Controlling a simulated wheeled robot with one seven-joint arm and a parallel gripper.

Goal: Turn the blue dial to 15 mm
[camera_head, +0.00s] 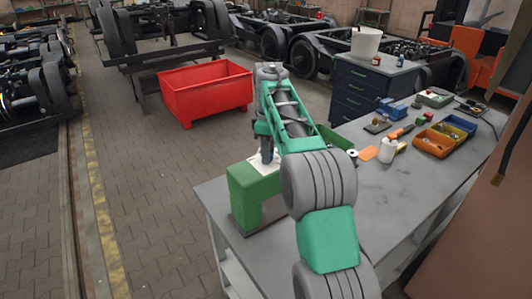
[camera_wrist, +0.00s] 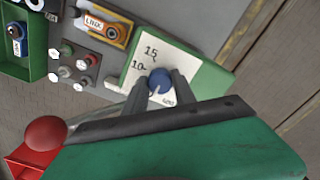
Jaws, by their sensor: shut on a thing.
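The blue dial (camera_wrist: 160,80) sits on a white scale plate (camera_wrist: 150,56) in the wrist view. The figures 15 and 10 can be read to its upper left. A small pale mark shows near the dial's lower edge, too small to read as a setting. My gripper (camera_wrist: 159,86) has a dark finger on each side of the dial and is shut on it. In the head view my gripper (camera_head: 267,155) points down at the plate on a green block (camera_head: 244,190); the dial is hidden there.
The block stands at the left end of a grey bench (camera_head: 330,210). Orange and blue bins (camera_head: 433,142), a white container (camera_head: 387,150) and tools lie farther right. A red ball (camera_wrist: 45,133) shows at the wrist view's lower left. A red tub (camera_head: 205,95) is on the floor.

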